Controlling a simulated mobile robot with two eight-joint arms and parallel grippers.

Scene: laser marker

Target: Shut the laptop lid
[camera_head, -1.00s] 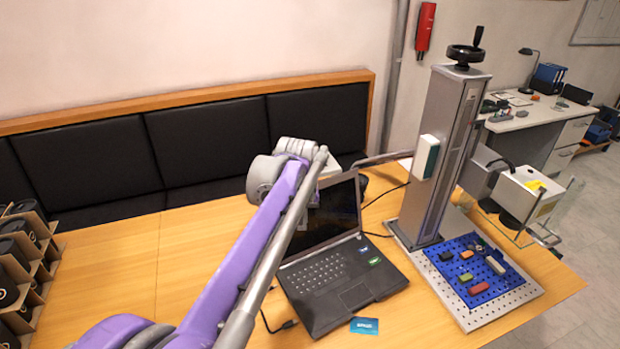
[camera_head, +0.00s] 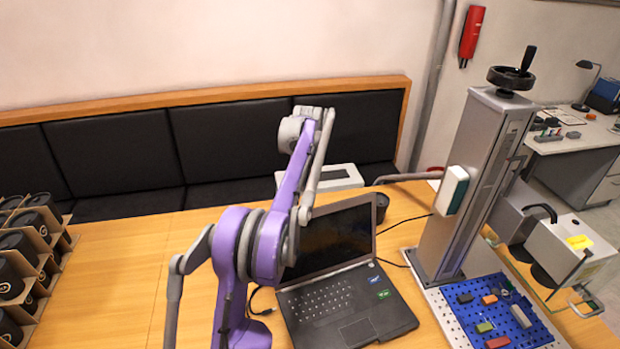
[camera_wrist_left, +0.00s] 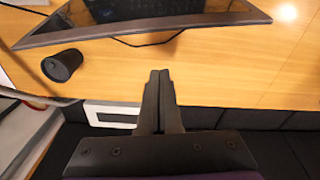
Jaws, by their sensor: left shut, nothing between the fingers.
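The black laptop (camera_head: 350,303) stands open on the wooden table, with its lid (camera_head: 342,238) raised and its dark screen facing the head camera. My purple left arm crosses in front of the screen's left part. In the left wrist view, the lid (camera_wrist_left: 150,26) shows at the top as a dark panel. My left gripper (camera_wrist_left: 159,73) is shut and empty, behind the lid and apart from it, its fingers pointing towards it. In the head view the fingers are hidden by the arm. My right gripper is out of view.
A dark cup (camera_wrist_left: 62,66) stands behind the laptop. The laser marker column (camera_head: 478,190) and its blue perforated plate (camera_head: 505,320) stand to the right. Boxed dark cups (camera_head: 30,240) are at the far left. A black padded bench (camera_head: 110,160) runs behind the table.

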